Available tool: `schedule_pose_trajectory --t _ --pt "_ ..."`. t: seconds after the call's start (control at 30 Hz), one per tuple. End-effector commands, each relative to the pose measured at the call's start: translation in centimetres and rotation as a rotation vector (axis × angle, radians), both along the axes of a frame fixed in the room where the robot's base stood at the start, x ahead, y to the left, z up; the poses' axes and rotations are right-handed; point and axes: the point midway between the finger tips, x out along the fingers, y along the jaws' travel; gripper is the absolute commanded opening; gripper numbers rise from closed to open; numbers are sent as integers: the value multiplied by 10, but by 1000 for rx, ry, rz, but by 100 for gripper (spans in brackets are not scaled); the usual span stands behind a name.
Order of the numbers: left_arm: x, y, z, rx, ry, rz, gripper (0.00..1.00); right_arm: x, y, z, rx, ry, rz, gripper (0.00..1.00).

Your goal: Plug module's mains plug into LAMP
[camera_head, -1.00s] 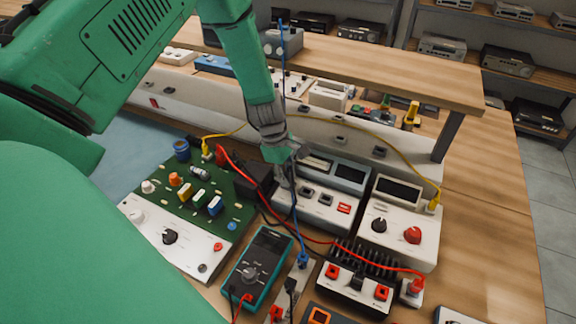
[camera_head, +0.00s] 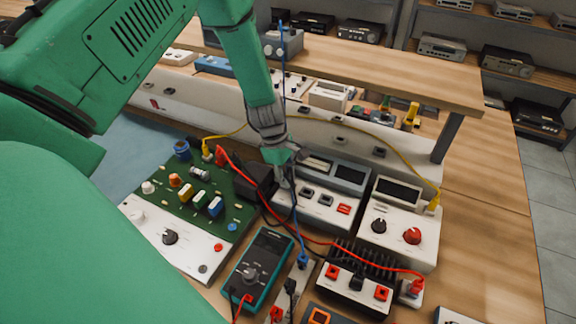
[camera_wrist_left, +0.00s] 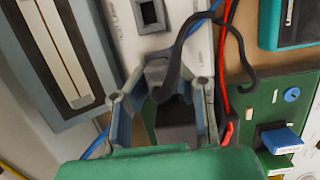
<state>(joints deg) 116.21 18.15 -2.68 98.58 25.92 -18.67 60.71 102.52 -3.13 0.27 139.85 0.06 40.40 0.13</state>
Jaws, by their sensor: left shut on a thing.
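My left gripper (camera_head: 284,172) points down beside the left end of the grey-and-white display unit (camera_head: 325,195). It is shut on a dark plug with a black cable; in the left wrist view the plug (camera_wrist_left: 157,75) shows between the fingers. A black box (camera_head: 254,183), perhaps the module, lies just left of the gripper. The white strip with dark sockets (camera_head: 228,112) runs behind the instruments. I cannot read which socket is LAMP. My right gripper is not in view.
A green circuit board (camera_head: 190,190) lies left, a teal multimeter (camera_head: 258,268) in front. A finned black unit (camera_head: 358,278) and a white unit with knobs (camera_head: 397,220) stand right. Red, blue and yellow cables cross the bench. Bare wood (camera_head: 485,220) is free at the right.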

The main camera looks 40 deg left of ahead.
Motion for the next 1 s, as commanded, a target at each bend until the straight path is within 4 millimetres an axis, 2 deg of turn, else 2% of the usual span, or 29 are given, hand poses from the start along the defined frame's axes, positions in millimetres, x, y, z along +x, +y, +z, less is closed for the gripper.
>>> schedule_pose_trajectory --t 0.87,0.9,0.93,1.0 --pt "0 2 -1 3 0 1 0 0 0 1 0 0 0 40" --pt "0 2 -1 3 0 1 28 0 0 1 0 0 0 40" --pt "0 1 -1 2 0 1 38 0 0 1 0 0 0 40" --pt "0 1 -1 2 0 1 42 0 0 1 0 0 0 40"
